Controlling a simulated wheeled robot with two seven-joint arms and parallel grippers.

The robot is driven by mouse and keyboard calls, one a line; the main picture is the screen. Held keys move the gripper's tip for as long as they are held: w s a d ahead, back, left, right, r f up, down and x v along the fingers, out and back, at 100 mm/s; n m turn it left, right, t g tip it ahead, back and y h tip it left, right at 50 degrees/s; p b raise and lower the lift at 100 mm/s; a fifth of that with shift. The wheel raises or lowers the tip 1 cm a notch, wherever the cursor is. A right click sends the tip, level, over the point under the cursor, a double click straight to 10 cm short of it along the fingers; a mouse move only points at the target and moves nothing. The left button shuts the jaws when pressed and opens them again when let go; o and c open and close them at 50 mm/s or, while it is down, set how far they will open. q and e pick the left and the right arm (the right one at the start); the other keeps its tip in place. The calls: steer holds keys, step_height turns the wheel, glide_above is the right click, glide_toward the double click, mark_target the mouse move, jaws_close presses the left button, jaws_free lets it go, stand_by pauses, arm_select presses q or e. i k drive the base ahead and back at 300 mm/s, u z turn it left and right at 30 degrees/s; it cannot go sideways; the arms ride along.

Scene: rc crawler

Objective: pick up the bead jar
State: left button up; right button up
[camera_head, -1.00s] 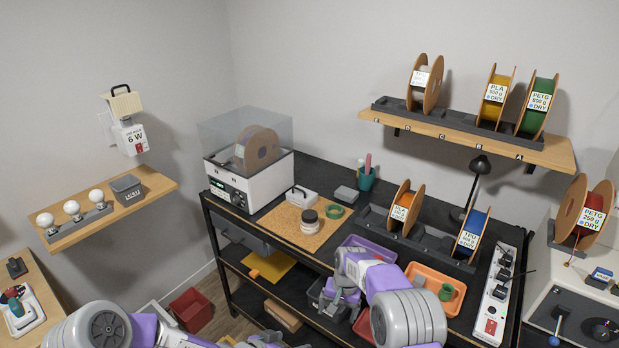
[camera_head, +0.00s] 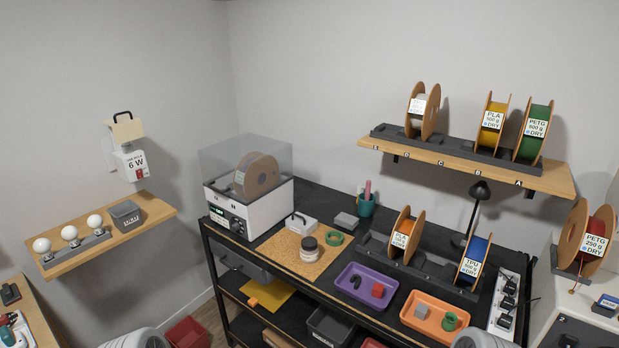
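A small round jar with a black lid and a pale body, which looks like the bead jar (camera_head: 309,251), stands upright on the cork mat (camera_head: 277,246) on the black workbench. Nothing touches it, and its lid and front side are in plain view. Neither of my grippers is in view. Only rounded grey parts of my arms show at the bottom edge, well below the jar in the picture.
A green ring (camera_head: 335,238) lies right of the jar. The clear-topped dryer (camera_head: 240,212) stands to the left. A purple tray (camera_head: 347,287) and an orange tray (camera_head: 415,325) lie to the right.

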mark_target(307, 257)
steer(key=k, duration=0.65)
steer(key=u, duration=0.5)
steer(key=i, duration=1.75)
steer(key=z, duration=0.6)
